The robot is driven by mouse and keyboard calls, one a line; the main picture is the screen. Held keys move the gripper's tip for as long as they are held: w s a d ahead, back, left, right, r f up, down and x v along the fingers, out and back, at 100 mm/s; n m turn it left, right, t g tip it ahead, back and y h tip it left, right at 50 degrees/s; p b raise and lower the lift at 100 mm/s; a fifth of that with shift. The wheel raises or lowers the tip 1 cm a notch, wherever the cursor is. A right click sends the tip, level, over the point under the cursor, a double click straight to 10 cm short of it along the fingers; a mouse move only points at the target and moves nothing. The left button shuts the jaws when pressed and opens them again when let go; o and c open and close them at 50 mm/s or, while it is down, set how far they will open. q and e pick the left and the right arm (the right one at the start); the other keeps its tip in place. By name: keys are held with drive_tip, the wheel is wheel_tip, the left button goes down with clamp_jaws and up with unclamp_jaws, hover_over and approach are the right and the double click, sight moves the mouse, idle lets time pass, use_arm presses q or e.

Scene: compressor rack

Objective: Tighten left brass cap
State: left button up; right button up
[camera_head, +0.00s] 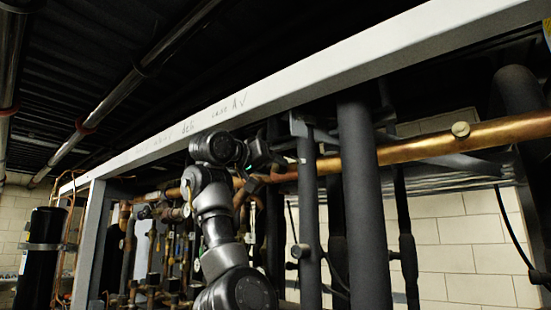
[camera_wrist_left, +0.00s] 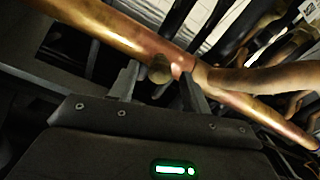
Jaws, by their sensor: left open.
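The copper pipe (camera_head: 415,148) runs across the rack. A round brass cap (camera_wrist_left: 160,68) sits on this pipe in the left wrist view. My left gripper (camera_wrist_left: 160,88) is open, with one finger on each side of this cap; I cannot tell whether either finger touches it. In the head view my left gripper (camera_head: 280,167) is up at the pipe, left of the dark vertical pipes, and the cap there is hidden behind it. My right gripper is not in view.
A pale frame beam (camera_head: 300,88) runs above my left arm. Thick dark vertical pipes (camera_head: 365,200) stand right of the gripper. Several thin copper pipes and valves crowd the area left of my arm. A black cylinder (camera_head: 42,255) stands at far left.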

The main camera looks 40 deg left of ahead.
use_arm(q)
drive_tip(key=shift+w, duration=0.45)
